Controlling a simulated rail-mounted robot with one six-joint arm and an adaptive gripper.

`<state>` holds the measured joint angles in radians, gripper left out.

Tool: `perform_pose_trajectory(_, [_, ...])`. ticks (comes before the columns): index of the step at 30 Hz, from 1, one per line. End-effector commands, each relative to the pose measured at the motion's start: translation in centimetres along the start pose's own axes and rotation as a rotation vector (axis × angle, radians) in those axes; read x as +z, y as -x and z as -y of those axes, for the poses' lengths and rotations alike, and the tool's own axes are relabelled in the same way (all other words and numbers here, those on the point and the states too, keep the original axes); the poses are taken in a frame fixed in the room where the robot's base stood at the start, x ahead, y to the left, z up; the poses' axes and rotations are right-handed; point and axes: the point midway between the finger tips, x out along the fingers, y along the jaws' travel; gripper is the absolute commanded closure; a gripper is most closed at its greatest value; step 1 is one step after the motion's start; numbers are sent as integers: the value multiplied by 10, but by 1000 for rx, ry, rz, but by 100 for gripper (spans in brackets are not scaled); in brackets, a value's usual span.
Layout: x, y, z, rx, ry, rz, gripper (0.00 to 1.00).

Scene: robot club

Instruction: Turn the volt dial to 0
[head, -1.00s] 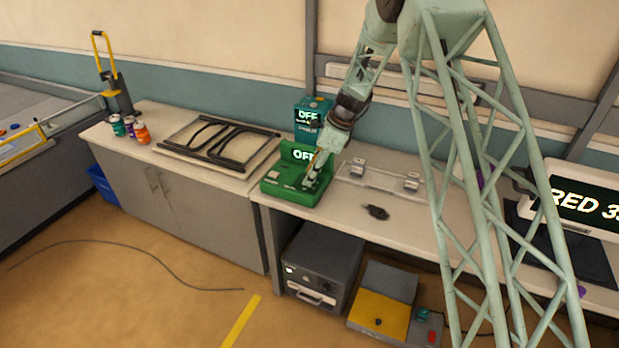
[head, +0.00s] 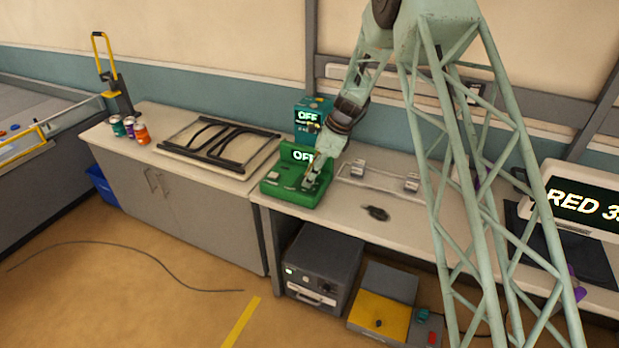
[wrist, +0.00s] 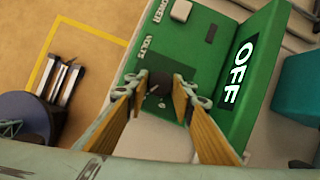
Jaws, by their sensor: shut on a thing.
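The green power supply (head: 283,192) sits at the left end of the right-hand bench, and its upright display reads OFF. In the wrist view the green panel (wrist: 190,52) shows a POWER label beside a pale switch (wrist: 181,10) and a VOLTS label. The volt dial (wrist: 160,84) is a dark round knob beside the VOLTS label. My gripper (wrist: 155,100) is over the panel, its two tan-padded fingers on either side of the dial and shut on it. In the head view my gripper (head: 309,183) reaches down onto the unit and hides the dial.
A teal box (head: 310,122) reading OFF stands behind the unit. A clear tray with metal clamps (head: 380,178) and a dark small item (head: 376,213) lie to the right. A framed black rack (head: 220,142) and several cans (head: 130,128) are on the left counter.

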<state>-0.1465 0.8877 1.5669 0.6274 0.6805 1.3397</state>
Motion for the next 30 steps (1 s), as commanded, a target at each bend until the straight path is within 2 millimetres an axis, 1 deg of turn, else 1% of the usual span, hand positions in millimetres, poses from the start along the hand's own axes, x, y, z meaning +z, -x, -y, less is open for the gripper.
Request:
perform_pose_trajectory(8, [1, 1, 0, 19, 44, 1, 88])
perform_pose_trajectory(14, [1, 1, 2, 56, 136, 0, 88])
perform_pose_trajectory(20, [2, 1, 3, 116, 278, 1, 88])
perform_pose_trajectory(30, [2, 1, 5, 238, 573, 0, 88])
